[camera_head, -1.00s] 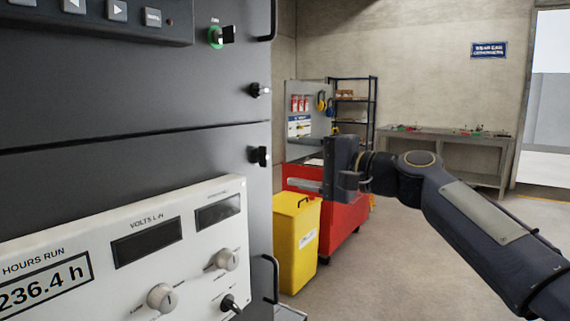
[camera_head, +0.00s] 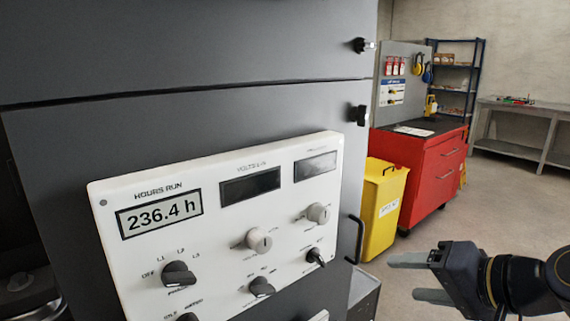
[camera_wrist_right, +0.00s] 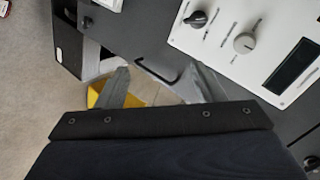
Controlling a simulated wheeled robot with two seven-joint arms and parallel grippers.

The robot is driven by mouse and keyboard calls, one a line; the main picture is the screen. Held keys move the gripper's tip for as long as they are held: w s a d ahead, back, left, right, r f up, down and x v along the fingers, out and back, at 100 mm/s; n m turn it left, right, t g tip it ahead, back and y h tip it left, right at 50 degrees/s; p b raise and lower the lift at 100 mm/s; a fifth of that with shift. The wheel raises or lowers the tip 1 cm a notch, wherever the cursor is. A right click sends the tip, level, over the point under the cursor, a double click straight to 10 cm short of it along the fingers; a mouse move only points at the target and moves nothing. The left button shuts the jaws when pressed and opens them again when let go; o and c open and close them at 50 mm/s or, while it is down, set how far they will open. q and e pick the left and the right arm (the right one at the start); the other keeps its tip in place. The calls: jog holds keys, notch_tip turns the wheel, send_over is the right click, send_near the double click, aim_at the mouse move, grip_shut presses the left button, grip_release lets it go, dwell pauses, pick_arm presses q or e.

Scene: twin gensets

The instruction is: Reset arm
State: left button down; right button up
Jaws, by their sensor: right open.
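My right gripper (camera_head: 420,278) is at the lower right of the head view, to the right of the genset cabinet, with its fingers pointing left. Its two fingers are apart and nothing is between them. The right wrist view shows the same open fingers (camera_wrist_right: 158,88), with floor and a black cabinet handle (camera_wrist_right: 170,74) beyond them. The white control panel (camera_head: 225,215) on the dark cabinet (camera_head: 200,120) reads 236.4 h and carries several knobs. The gripper is apart from the panel. My left gripper is not in view.
A yellow bin (camera_head: 383,210) stands just beyond the cabinet's edge, beside a red tool cabinet (camera_head: 425,170). A black handle (camera_head: 356,240) sticks out from the cabinet's edge. A workbench (camera_head: 525,130) and a blue shelf (camera_head: 455,75) stand at the back. Floor at the right is clear.

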jog(key=s+f+n+g+h, duration=0.3)
jog(key=s+f+n+g, duration=0.1)
jog(key=s+f, duration=1.3)
notch_tip(320, 180, up, 11)
jog(key=w+p, duration=0.2)
jog(key=p, duration=1)
jog(key=shift+f, duration=0.2)
